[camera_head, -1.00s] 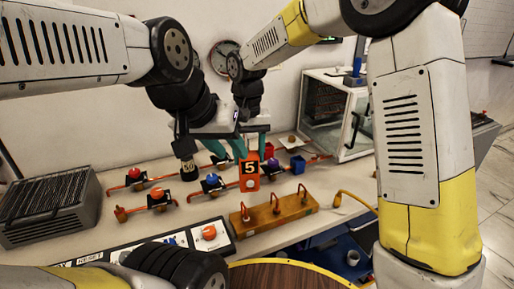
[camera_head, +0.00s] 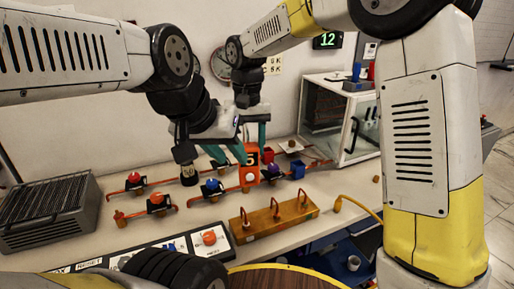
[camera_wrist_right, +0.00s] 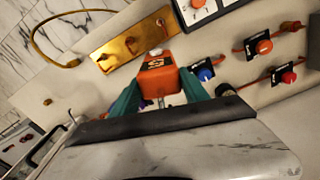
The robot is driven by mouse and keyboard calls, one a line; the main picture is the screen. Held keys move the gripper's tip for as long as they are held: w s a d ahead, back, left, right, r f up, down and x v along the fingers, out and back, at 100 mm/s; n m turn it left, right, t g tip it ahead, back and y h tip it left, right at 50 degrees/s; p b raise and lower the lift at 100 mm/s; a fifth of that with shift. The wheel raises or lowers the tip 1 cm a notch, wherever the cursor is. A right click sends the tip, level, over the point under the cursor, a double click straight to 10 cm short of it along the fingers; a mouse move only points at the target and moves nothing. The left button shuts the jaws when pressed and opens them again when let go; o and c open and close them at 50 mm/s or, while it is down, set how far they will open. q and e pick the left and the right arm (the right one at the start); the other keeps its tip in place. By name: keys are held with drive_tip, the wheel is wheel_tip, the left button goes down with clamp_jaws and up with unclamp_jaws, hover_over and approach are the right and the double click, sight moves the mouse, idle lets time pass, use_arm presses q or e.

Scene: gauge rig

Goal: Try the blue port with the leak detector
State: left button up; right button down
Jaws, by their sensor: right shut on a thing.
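The orange leak detector (camera_wrist_right: 157,76) has a dark display and a white knob. My right gripper (camera_wrist_right: 160,92) is shut on it, with teal fingers on either side. Another blue top sits farther back, partly hidden. My left arm comes in from the upper left; its gripper overlaps the other hand, so its jaws are unclear.
Red and orange-topped ports (camera_head: 157,199) stand at left. A brass block with several hooked pipes (camera_head: 273,219) lies at front right. A button panel (camera_head: 209,238) edges the bench; a glass-fronted cabinet (camera_head: 338,112) stands back right.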

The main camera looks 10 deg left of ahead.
drive_tip(key=shift+r, duration=1.95)
